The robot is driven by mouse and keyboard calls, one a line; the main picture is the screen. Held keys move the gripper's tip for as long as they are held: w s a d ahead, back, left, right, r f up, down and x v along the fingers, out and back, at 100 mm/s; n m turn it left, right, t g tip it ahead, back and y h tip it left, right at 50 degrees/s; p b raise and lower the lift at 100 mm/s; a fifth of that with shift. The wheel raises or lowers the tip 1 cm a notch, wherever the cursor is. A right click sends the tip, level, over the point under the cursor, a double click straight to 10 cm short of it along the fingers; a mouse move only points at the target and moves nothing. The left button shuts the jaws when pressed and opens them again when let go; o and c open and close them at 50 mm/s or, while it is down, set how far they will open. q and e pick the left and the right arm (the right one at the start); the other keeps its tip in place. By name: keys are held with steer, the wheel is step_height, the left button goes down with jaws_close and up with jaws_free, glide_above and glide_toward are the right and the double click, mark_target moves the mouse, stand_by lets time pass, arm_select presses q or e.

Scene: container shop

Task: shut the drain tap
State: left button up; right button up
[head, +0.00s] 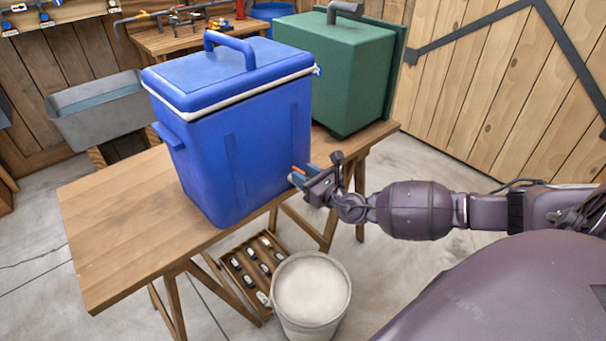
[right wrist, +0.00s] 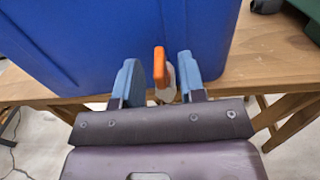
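The blue cooler (head: 240,150) stands upright on the wooden table with its lid shut. Its drain tap shows in the right wrist view as an orange lever (right wrist: 159,60) with a pale body, low on the cooler's side. In the head view only a bit of the orange lever (head: 298,170) shows at the gripper. My right gripper (head: 300,176) is at the tap. In the right wrist view its two blue fingers (right wrist: 161,82) are apart, one on each side of the tap, with visible gaps. The left gripper is not in view.
A white bucket (head: 311,293) stands on the floor below the table's (head: 110,235) edge, beside a wooden crate (head: 236,272) of bottles. A green box (head: 345,70) stands behind the cooler. A grey tub (head: 105,110) is at the left. The table's left part is clear.

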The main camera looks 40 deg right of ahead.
steer(key=shift+w, duration=0.3)
